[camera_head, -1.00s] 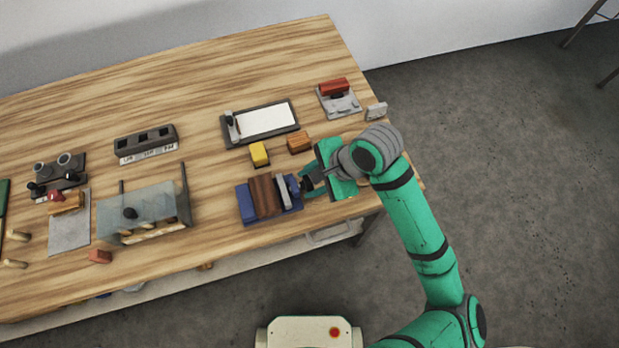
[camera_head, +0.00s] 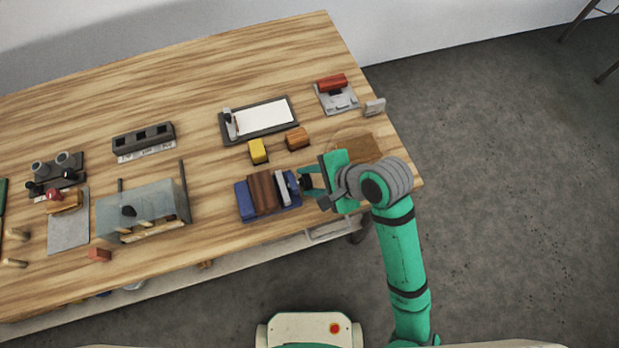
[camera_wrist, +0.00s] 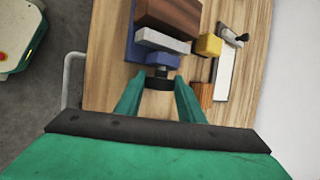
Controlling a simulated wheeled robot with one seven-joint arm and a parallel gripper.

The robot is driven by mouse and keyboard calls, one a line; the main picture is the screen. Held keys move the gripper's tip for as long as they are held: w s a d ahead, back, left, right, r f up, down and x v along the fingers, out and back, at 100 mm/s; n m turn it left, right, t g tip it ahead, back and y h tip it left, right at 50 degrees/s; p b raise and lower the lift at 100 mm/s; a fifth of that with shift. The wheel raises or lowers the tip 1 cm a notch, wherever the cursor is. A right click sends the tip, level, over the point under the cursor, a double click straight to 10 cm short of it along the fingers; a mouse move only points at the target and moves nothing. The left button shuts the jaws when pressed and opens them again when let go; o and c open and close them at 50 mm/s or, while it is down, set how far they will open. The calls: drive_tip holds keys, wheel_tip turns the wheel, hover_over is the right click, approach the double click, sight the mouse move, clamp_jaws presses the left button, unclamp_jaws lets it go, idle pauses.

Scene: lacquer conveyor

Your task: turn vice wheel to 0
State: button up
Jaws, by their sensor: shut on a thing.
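The vice (camera_head: 243,205) sits near the front edge of the bench. It has a blue body, a brown wooden block (camera_head: 263,193) and a pale grey jaw plate (camera_head: 282,189). Its dark wheel (camera_head: 293,184) is on the right end, partly covered by my fingers. My gripper (camera_head: 303,184) reaches in from the right. In the wrist view the vice body (camera_wrist: 163,59) is ahead, and my gripper (camera_wrist: 159,84) has a green finger on each side of the black wheel (camera_wrist: 158,83), shut on it. I cannot read any mark on the wheel.
A yellow block (camera_head: 258,151) and an orange-brown wooden block (camera_head: 297,138) stand just behind the vice. A framed white board (camera_head: 265,117) and a red-topped grey device (camera_head: 332,84) lie farther back. A glass-fronted stand (camera_head: 145,208) is to the left.

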drive_tip(key=o, duration=1)
drive_tip(key=shift+o, duration=0.2)
drive_tip(key=shift+w+a+g, duration=0.1)
drive_tip(key=shift+w+g, duration=0.05)
drive_tip(key=shift+g, duration=0.45)
